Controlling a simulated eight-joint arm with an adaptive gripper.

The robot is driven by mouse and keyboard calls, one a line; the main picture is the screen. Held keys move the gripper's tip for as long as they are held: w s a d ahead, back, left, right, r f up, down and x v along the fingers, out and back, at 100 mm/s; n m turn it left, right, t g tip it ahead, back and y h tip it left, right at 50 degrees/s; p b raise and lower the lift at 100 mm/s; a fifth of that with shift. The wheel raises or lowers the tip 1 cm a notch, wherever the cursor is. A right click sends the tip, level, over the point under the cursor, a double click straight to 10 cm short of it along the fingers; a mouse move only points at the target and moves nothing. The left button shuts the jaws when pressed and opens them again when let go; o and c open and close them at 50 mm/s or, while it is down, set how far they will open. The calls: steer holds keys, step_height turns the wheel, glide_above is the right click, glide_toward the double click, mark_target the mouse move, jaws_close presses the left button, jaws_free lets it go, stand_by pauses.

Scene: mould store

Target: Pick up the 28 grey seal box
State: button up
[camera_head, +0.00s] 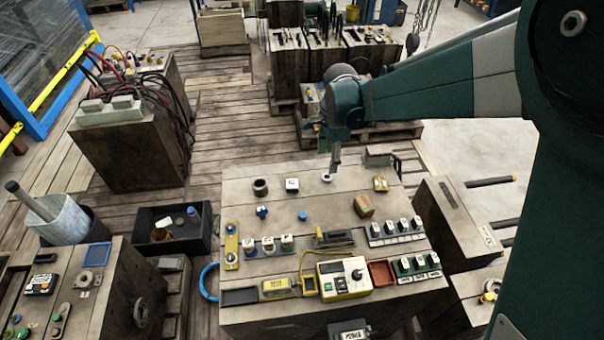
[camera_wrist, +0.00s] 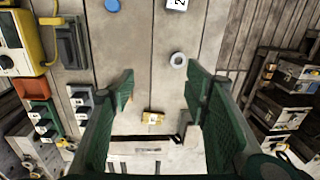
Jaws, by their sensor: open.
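A small pale grey-white box (camera_head: 292,185) with a dark mark on top stands on the wooden block table, near its far edge. In the wrist view the pale box (camera_wrist: 176,5) is cut off by the top edge; a "2" shows on it. The full number is not readable. My gripper (camera_head: 335,162) is above the table's far edge, right of this box and apart from it. In the wrist view my gripper (camera_wrist: 160,86) is open, with nothing between its fingertips.
A white ring (camera_head: 327,178) lies between the pale box and my gripper. A dark cup (camera_head: 260,187) stands left of the box. A yellow box (camera_head: 380,184) and a brown block (camera_head: 363,206) stand to the right. Blue parts (camera_head: 302,216) and a yellow-edged device (camera_head: 343,277) lie nearer.

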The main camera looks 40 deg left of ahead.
steer(key=m, duration=0.1)
glide_above(294, 183)
steer(key=shift+g+h, duration=0.4)
step_height(294, 183, down, 9)
steer(key=shift+s+d+r+p, duration=0.15)
steer(key=shift+r+p, duration=0.05)
steer(key=shift+p, duration=0.15)
steer(key=shift+f, duration=0.1)
steer(key=shift+f, duration=1.2)
steer(key=shift+f, duration=0.1)
steer(key=shift+f+b, duration=0.85)
steer(key=shift+f, duration=1.7)
steer(key=shift+c, duration=0.3)
steer(key=c, duration=0.9)
